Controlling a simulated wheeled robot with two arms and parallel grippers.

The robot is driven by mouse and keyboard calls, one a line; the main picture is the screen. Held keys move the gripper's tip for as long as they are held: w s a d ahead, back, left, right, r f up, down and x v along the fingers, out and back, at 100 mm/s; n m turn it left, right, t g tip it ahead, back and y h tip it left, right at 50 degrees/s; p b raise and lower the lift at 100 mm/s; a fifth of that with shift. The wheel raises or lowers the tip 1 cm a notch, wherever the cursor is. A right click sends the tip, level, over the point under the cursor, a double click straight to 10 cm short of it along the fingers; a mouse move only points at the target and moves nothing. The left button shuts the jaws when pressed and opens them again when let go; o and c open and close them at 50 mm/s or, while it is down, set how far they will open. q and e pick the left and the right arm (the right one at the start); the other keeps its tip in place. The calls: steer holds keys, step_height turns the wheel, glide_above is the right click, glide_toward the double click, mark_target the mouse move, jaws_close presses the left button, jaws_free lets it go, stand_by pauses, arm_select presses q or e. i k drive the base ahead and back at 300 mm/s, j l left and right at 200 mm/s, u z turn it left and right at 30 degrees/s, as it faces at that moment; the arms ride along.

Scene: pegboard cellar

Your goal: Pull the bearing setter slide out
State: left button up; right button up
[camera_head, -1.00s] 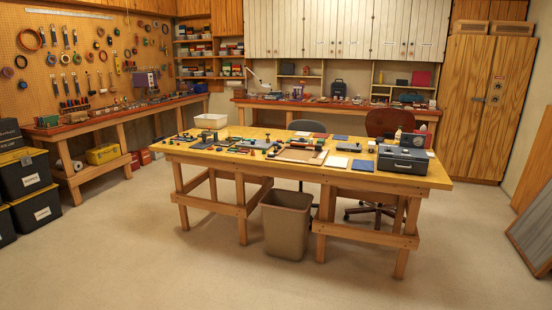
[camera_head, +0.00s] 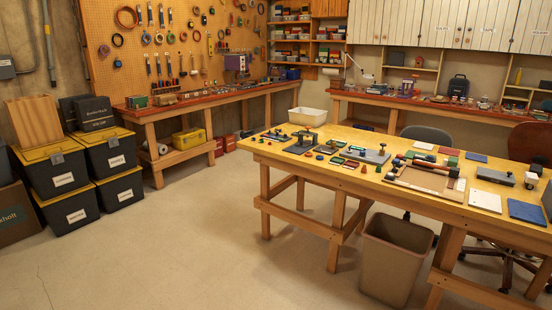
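The wooden workbench (camera_head: 268,150) in the middle of the room carries several small tools and fixtures. A dark fixture with an upright part (camera_head: 304,140) stands near its left end. A grey flat block with a small dark knob (camera_head: 370,154) lies to the right of it. Another grey block (camera_head: 496,176) lies further right. I cannot tell which of these is the bearing setter, and its slide is too small to make out. Neither of my grippers is in view.
A waste bin (camera_head: 392,260) stands at the bench's front. Black crates with yellow lids (camera_head: 110,152) are stacked at the left. A side bench (camera_head: 135,113) runs along the pegboard wall. Chairs, one grey (camera_head: 428,134), stand behind the workbench. The floor at left front is clear.

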mark_target(305, 144)
steer(key=i+j+u, duration=0.1)
steer(key=i, duration=1.95)
